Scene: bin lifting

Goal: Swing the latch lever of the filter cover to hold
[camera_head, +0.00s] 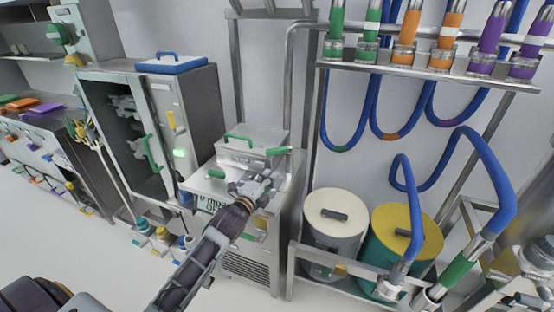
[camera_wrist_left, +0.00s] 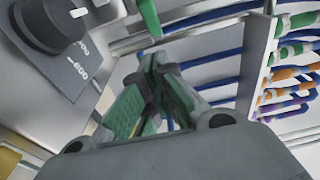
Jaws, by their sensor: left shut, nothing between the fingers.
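The filter cover (camera_head: 262,140) is a grey lid with a green handle on the machine in the middle of the head view. A green-ended lever (camera_head: 278,151) lies at the cover's front right edge. In the left wrist view a green bar (camera_wrist_left: 149,17), apparently this lever, stands just beyond the fingertips. My left gripper (camera_head: 270,178) is shut and empty, just in front of and below the lever; its green-padded fingers (camera_wrist_left: 160,65) meet in the left wrist view. Whether they touch the lever cannot be told. My right gripper is not in view.
A second green grip (camera_head: 215,174) is at the machine's front left. A black knob (camera_wrist_left: 52,22) is close by in the left wrist view. A metal rack with blue hoses (camera_head: 480,170) and two lidded drums (camera_head: 335,212) stands right; an open cabinet (camera_head: 150,85) stands left.

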